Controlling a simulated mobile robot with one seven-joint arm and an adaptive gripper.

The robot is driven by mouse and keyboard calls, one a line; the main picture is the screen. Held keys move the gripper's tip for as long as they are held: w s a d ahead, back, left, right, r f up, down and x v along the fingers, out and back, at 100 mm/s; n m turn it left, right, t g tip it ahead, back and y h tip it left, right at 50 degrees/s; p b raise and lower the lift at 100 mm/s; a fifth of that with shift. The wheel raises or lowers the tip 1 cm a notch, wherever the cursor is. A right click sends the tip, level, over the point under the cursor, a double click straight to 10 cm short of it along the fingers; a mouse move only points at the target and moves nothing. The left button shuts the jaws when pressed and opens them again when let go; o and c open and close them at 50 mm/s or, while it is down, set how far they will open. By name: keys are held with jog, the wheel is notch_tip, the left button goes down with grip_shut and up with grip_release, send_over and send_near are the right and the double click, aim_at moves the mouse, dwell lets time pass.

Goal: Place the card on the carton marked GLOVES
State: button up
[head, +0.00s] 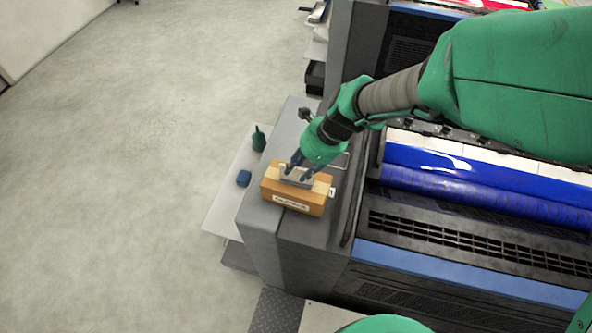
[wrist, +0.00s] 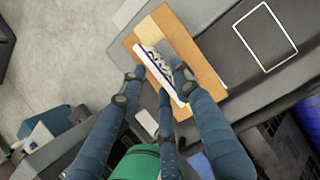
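An orange-brown carton (head: 292,205) lies on the grey machine top, with a pale label on its front. The label's print is too small to read surely. It also shows in the wrist view (wrist: 205,75), with a cream band and a grey patch on top. My gripper (head: 302,172) is over the carton's middle. In the wrist view my gripper (wrist: 160,74) has its fingers on both sides of a white card (wrist: 158,66) with a dark pattern, and appears shut on it. The card is tilted, low over the carton top; whether it touches is unclear.
A green bottle (head: 259,139) and a blue block (head: 243,178) stand on the pale shelf left of the carton. A pale rectangular outline (wrist: 265,37) marks the grey top beside it. Blue rollers (head: 480,195) lie to the right.

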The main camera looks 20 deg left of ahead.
jog(key=v, duration=0.9)
jog(key=shift+d+r+p, duration=0.15)
jog(key=shift+r+p, duration=0.05)
jog(key=shift+p, duration=0.15)
dwell(0.3)
jog(key=shift+d+r, duration=0.1)
jog(key=s+d+r+n+t+h, duration=0.1)
jog(key=s+d+r+n, duration=0.3)
jog(key=d, duration=0.6)
jog(key=s+d+r+n+t+h, duration=0.2)
jog(key=s+d+r+n, duration=0.2)
jog(key=d+r+n, duration=0.2)
jog(key=s+d+r+n+t+h, duration=0.1)
jog(key=s+d+r+n, duration=0.4)
jog(key=d, duration=0.9)
jog(key=r+n+t, duration=0.1)
jog(key=n, duration=0.2)
jog(key=shift+d+t, duration=0.15)
jog(key=shift+t, duration=0.15)
jog(key=shift+s, duration=0.1)
notch_tip(320, 180, down, 12)
jog(key=b, duration=1.2)
